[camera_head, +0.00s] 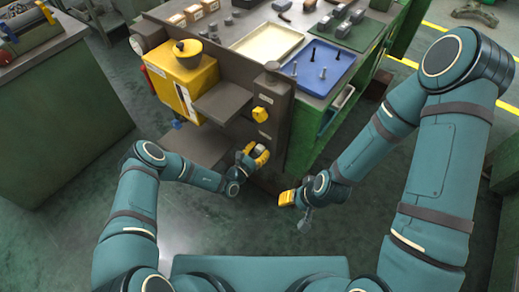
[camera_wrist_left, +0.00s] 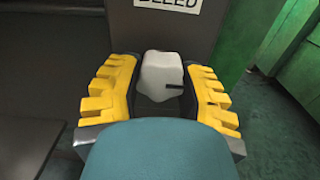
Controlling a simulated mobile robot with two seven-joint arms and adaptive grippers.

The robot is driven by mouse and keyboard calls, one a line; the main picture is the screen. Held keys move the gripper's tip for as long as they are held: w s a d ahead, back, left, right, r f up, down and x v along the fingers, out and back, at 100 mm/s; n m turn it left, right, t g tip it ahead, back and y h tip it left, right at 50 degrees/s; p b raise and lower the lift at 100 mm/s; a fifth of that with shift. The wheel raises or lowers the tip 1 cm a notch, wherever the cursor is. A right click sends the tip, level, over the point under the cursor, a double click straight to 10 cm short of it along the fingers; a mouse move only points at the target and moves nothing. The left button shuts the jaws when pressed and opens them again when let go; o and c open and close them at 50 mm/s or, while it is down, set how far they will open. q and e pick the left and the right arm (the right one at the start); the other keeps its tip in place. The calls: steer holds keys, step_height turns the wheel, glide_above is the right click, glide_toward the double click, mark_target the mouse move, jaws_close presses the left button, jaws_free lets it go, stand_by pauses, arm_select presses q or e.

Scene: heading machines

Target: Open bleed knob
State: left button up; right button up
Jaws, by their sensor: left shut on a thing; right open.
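The bleed knob (camera_wrist_left: 161,77) is a pale grey, blocky knob with a dark mark on its right side. It sits on the dark machine panel below a white label reading BLEED (camera_wrist_left: 168,4). My left gripper (camera_head: 258,154) is at the knob, low on the machine front. In the left wrist view its yellow fingers (camera_wrist_left: 160,85) stand on both sides of the knob, shut on it. The knob's lower part is hidden by my gripper. My right gripper (camera_head: 287,198) is open and empty, to the right of and below the left one, over the floor.
A yellow knob (camera_head: 260,114) is on the same panel above my left gripper. A yellow box (camera_head: 183,80) and a grey shelf (camera_head: 225,99) stick out at left. A blue tray (camera_head: 318,72) with bolts lies on the bench. Green floor is clear in front.

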stand_by(0.5)
arm_select(q)
steer(key=o, duration=1.3)
steer(key=shift+c, duration=0.2)
steer(key=v, duration=1.2)
steer(key=shift+d, duration=0.1)
